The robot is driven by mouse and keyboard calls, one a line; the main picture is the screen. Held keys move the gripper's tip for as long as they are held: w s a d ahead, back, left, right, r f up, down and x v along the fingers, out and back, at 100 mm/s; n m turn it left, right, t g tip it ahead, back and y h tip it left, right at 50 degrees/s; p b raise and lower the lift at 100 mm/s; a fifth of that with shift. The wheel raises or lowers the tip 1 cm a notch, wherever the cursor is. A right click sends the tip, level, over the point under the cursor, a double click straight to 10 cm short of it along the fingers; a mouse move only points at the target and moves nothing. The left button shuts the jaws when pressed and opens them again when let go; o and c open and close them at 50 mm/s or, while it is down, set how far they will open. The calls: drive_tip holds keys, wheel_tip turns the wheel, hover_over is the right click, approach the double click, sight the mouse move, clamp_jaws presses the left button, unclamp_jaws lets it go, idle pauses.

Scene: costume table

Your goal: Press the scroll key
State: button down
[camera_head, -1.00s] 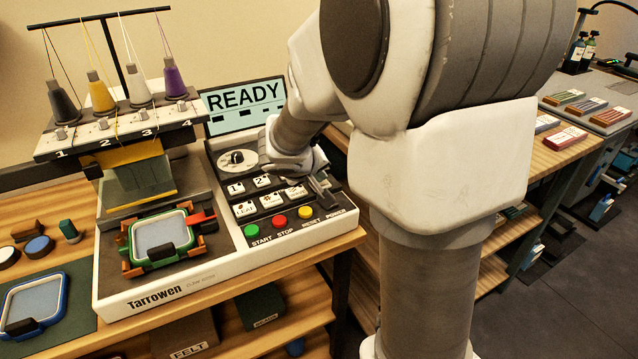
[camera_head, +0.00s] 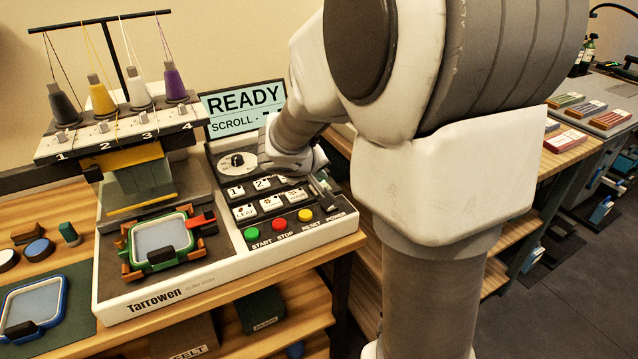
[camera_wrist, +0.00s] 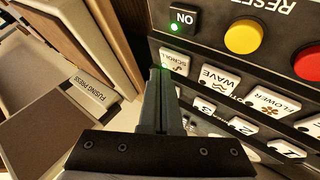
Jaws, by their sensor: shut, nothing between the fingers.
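The scroll key (camera_wrist: 178,58) is a white key with a dark curl mark, at the end of its row beside the wave key (camera_wrist: 219,78) in the wrist view. My gripper (camera_wrist: 161,72) is shut and empty, with its fingertips at the edge of the scroll key. In the head view my gripper (camera_head: 320,186) is over the right end of the key panel and hides the scroll key there. The screen (camera_head: 245,108) reads READY with SCROLL below it.
The start (camera_head: 251,234), stop (camera_head: 279,223) and reset (camera_head: 305,215) buttons lie in front of the keys. The power switch (camera_wrist: 183,20), marked ON with a green light, is close to my fingertips. A green hoop (camera_head: 160,238) sits left of the panel.

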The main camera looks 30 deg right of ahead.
drive_tip(key=shift+r, duration=0.3)
drive_tip(key=shift+r, duration=0.1)
wheel_tip(320, 180, up, 6)
drive_tip(key=p, duration=0.3)
drive_tip(key=shift+p, duration=0.3)
drive_tip(key=shift+s, duration=0.1)
drive_tip(key=s+a+r+y, duration=0.25)
drive_tip(key=s+a, duration=0.35)
drive_tip(key=s, duration=0.6)
drive_tip(key=s+a+r+y, duration=0.2)
drive_tip(key=s+a+y, duration=0.2)
drive_tip(key=s+a, duration=0.5)
wheel_tip(320, 180, up, 13)
drive_tip(key=s+d+p, duration=0.1)
drive_tip(key=s+p, duration=0.1)
drive_tip(key=p, duration=1.1)
drive_tip(key=shift+s+d+g, duration=0.2)
drive_tip(key=shift+s+g, duration=0.2)
